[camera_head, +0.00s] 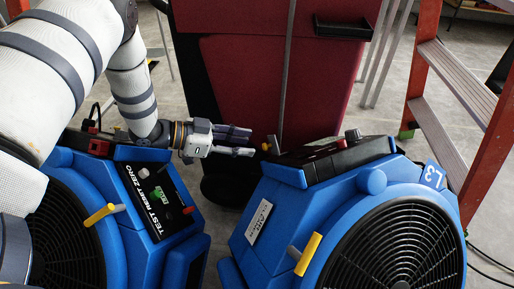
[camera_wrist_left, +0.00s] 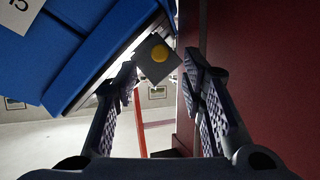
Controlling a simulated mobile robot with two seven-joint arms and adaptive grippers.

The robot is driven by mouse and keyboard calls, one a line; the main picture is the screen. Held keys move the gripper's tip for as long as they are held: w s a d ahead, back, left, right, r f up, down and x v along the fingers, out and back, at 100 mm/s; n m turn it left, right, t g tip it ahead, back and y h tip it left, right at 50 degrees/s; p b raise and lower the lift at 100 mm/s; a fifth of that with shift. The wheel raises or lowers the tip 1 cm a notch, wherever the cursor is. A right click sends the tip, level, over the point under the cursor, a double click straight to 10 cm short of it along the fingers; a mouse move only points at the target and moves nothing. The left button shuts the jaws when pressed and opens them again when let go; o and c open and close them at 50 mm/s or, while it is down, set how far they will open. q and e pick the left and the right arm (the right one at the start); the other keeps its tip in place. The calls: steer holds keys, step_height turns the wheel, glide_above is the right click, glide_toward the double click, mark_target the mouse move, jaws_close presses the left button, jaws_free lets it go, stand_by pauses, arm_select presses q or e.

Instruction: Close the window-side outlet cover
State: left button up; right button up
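My left gripper (camera_head: 250,142) reaches right from above the left blue machine, with its fingertips near the left end of the right machine's black top panel (camera_head: 318,157). In the left wrist view the two fingers (camera_wrist_left: 163,80) are apart. A small grey square piece with a yellow round spot (camera_wrist_left: 159,54) shows between or just beyond the fingertips. I cannot tell whether it touches them, or whether it is the outlet cover. In the head view a small yellow piece (camera_head: 266,147) shows just past the fingertips. My right gripper is in neither view.
The left blue machine (camera_head: 120,215) and right blue machine (camera_head: 262,235) stand with a narrow gap between them. A dark red cabinet (camera_head: 250,75) rises close behind the gripper. A red ladder (camera_head: 455,75) stands at the right, with cables (camera_head: 487,258) on the floor.

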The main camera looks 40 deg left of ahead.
mark_target(273, 145)
arm_select(q)
steer(key=b+x, duration=0.1)
steer(key=x, duration=0.3)
steer(key=shift+w, duration=0.1)
jaws_close()
